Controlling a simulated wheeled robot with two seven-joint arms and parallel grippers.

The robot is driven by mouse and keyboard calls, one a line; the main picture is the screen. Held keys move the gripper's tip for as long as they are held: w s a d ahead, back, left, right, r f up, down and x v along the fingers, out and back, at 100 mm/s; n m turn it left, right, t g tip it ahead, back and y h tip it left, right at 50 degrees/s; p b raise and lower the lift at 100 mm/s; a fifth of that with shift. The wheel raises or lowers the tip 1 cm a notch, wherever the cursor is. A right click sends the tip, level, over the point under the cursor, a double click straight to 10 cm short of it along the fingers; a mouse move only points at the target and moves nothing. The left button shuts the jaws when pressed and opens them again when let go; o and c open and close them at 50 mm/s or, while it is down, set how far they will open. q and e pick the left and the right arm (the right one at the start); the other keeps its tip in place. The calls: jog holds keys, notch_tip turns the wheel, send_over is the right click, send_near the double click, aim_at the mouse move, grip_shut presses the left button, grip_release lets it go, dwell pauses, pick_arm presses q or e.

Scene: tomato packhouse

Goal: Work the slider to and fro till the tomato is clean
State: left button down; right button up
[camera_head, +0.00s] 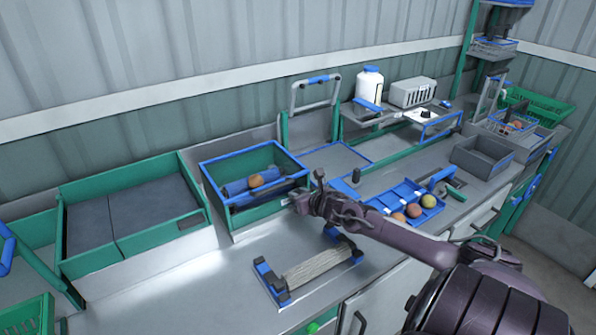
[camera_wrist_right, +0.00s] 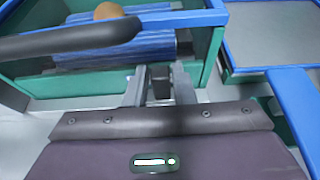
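The tomato (camera_head: 257,181) is orange and rests on blue rollers (camera_head: 236,188) in a green box with a blue rim (camera_head: 222,160). A dark bar (camera_head: 262,195), which looks like the slider, runs along the box's front; it crosses the upper left of the right wrist view (camera_wrist_right: 70,42). My right gripper (camera_head: 290,203) is at the box's front right corner. In the right wrist view its fingers (camera_wrist_right: 161,72) stand apart, just below and right of the bar's rounded end. They do not visibly grip the bar. The tomato shows partly behind the bar (camera_wrist_right: 108,11). My left gripper is out of view.
A blue-ended brush-like block (camera_head: 318,265) lies on the counter in front. A green-framed bin (camera_head: 140,250) stands left of the box. A white bottle (camera_head: 369,90) stands on the back shelf.

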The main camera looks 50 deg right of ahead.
jog(key=o, duration=0.3)
jog(key=shift+o, duration=0.2)
jog(key=v, duration=0.8)
jog(key=shift+p, duration=0.35)
jog(key=shift+f, duration=0.15)
